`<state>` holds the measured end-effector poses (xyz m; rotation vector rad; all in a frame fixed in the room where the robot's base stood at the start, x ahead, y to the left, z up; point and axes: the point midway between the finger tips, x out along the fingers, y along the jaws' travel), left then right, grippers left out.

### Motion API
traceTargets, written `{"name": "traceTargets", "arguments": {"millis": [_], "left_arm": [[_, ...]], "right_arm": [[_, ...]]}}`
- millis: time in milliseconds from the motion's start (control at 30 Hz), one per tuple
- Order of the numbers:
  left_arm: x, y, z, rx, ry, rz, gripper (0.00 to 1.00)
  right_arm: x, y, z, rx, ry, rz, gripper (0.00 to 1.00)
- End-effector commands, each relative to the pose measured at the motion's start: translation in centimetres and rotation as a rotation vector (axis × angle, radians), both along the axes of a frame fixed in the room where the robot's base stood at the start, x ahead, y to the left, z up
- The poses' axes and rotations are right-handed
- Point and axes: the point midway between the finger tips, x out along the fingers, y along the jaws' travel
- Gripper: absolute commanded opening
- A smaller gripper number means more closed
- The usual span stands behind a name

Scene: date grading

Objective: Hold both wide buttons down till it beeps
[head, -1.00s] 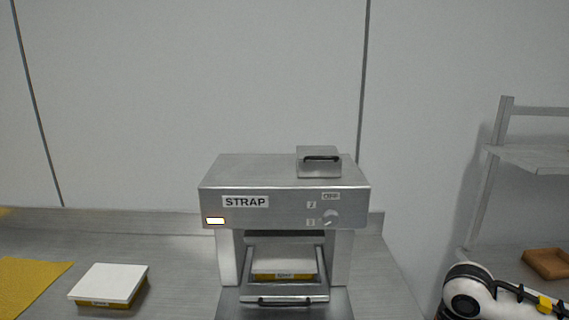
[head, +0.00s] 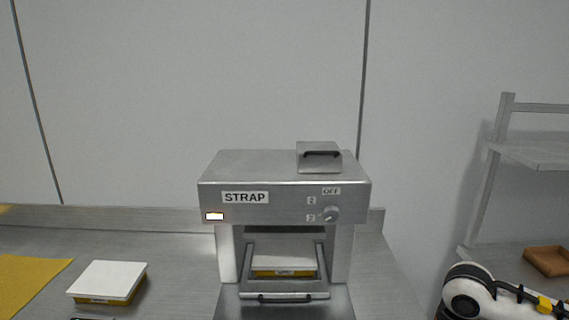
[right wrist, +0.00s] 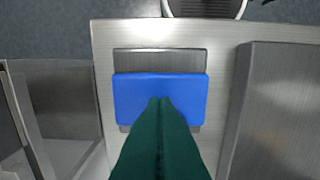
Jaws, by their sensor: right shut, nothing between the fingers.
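A wide blue button (right wrist: 138,92) sits on a pale metal panel (right wrist: 222,60) in the right wrist view. My right gripper (right wrist: 161,99) has green fingers, shut with nothing between them; their tips overlap the button's middle. I cannot tell how far the button is pressed. The other wide button is not identifiable in these views. The strapping machine (head: 230,177), labelled STRAP, stands in the head view with a lit whitish lamp (head: 214,216) and a dial (head: 330,214). A yellow box with a white lid (head: 285,262) is inside it. My left gripper is not identifiable in view.
Another white-lidded yellow box (head: 112,278) and a yellow mat (head: 28,282) lie on the bench at left. A small dark sliver shows at the bottom edge, too little to identify. A shelf rack (head: 520,152) with a brown tray (head: 548,259) stands at right.

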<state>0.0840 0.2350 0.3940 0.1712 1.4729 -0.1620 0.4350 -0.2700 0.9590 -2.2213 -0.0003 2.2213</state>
Motion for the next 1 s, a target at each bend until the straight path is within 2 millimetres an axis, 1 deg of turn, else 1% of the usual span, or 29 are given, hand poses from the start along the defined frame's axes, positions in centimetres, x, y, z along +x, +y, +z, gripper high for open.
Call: {"name": "traceTargets", "arguments": {"millis": [1000], "left_arm": [[0.0, 0.0, -1.2, 0.0, 0.0, 0.0, 0.56]], "right_arm": [[0.0, 0.0, -1.3, 0.0, 0.0, 0.0, 0.0]]}}
